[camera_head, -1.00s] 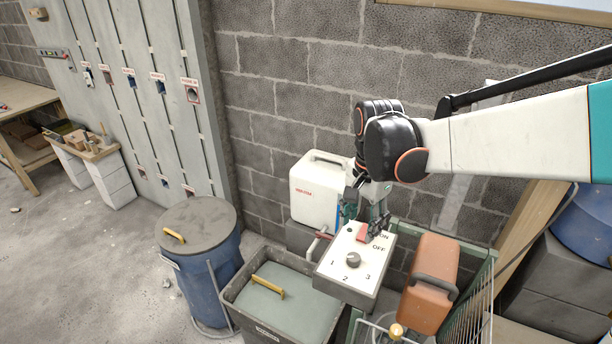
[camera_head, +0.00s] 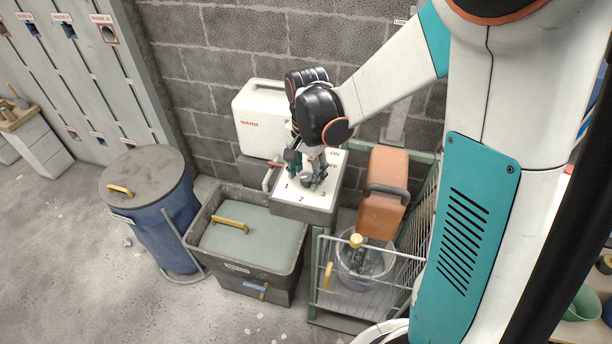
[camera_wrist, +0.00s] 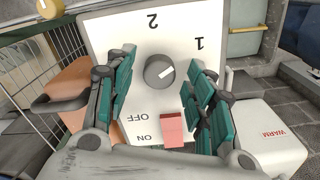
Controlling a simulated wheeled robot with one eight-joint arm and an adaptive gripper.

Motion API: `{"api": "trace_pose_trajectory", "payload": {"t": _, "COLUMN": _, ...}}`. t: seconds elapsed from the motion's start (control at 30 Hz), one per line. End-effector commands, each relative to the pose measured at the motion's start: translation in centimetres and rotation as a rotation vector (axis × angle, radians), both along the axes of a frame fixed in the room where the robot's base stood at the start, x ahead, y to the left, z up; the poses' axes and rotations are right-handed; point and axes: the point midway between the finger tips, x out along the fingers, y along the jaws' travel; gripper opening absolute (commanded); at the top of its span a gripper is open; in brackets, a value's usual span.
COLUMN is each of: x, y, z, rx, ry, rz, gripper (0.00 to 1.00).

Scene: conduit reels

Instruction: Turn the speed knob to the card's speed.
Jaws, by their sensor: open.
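The white control panel (camera_head: 300,208) has a grey round speed knob (camera_wrist: 158,71) among printed numbers 1, 2 and 3. In the wrist view the knob's white mark points up and right, roughly toward the 1. The 3 is out of sight there. My gripper (camera_wrist: 157,72) is open, with green-padded fingers on either side of the knob and gaps showing. In the head view my gripper (camera_head: 308,172) is down at the panel and partly covers the knob. A red switch (camera_wrist: 172,130) lies beside ON and OFF. I cannot make out a speed card.
A white box marked WARM (camera_head: 262,118) stands behind the panel. An orange case (camera_head: 383,195) and a wire basket (camera_head: 345,292) are on the right. A grey bin (camera_head: 255,262) and a blue drum (camera_head: 165,230) stand at the left. A block wall is behind.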

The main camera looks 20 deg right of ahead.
Motion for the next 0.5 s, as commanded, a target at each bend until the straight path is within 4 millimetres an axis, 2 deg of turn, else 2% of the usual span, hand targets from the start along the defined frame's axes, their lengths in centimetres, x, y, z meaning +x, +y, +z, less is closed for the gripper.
{"api": "trace_pose_trajectory", "payload": {"t": 0.13, "x": 0.00, "y": 0.00, "z": -0.89, "rx": 0.000, "ry": 0.000, "rz": 0.000, "gripper": 0.49}}
{"api": "trace_pose_trajectory", "payload": {"t": 0.4, "x": -0.01, "y": -0.01, "z": -0.95, "rx": 0.000, "ry": 0.000, "rz": 0.000, "gripper": 0.49}}
{"api": "trace_pose_trajectory", "payload": {"t": 0.43, "x": -0.01, "y": 0.00, "z": -0.95, "rx": 0.000, "ry": 0.000, "rz": 0.000, "gripper": 0.47}}
{"api": "trace_pose_trajectory", "payload": {"t": 0.5, "x": -0.01, "y": 0.00, "z": -0.95, "rx": 0.000, "ry": 0.000, "rz": 0.000, "gripper": 0.31}}
